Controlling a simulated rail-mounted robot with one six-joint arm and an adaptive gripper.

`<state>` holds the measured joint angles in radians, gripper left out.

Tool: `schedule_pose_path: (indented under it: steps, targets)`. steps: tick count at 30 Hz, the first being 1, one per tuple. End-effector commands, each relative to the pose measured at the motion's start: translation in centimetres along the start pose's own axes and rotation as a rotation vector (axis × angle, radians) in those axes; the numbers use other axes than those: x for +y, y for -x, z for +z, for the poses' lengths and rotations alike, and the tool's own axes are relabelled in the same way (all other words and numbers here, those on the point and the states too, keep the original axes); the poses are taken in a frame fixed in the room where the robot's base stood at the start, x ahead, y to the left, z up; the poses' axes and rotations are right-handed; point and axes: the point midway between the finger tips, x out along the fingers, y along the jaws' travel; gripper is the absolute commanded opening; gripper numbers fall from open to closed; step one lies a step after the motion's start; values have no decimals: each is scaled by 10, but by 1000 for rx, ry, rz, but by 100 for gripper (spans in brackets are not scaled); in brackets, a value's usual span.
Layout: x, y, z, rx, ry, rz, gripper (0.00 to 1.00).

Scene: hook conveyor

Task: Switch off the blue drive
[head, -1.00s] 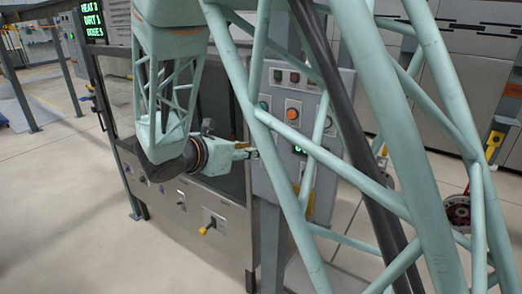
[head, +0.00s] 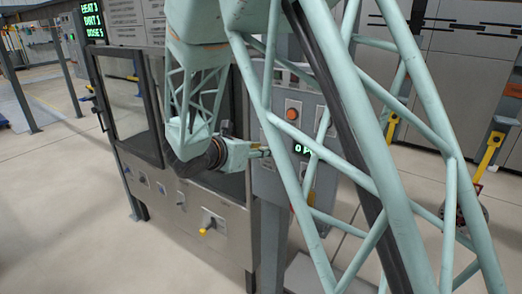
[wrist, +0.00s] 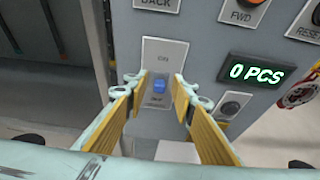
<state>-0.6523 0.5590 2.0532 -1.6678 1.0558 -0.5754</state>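A blue switch (wrist: 160,86) sits on a pale plate marked ON at the top, with a partly legible label at the bottom, on the grey control panel (wrist: 205,35) in the wrist view. Whether its lever is up or down, I cannot tell. My gripper (wrist: 158,90) is open, with one yellow-padded finger left of the switch and one right of it. I see no contact with it. In the head view my gripper (head: 264,152) is close to the panel, and my arm's lattice hides the switch there.
A green display (wrist: 256,72) reading 0 PCS and a black knob (wrist: 233,105) are right of the switch. An orange FWD button (wrist: 246,10) is above.

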Motion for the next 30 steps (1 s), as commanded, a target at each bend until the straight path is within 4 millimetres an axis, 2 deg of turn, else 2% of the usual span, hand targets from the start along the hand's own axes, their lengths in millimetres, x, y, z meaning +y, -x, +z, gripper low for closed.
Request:
schedule_pose_path:
  steps: [4, 12, 30]
  targets:
    - [0, 0, 0, 0, 0, 0, 22]
    - [0, 0, 0, 0, 0, 0, 0]
    - [0, 0, -6, -46, 0, 0, 0]
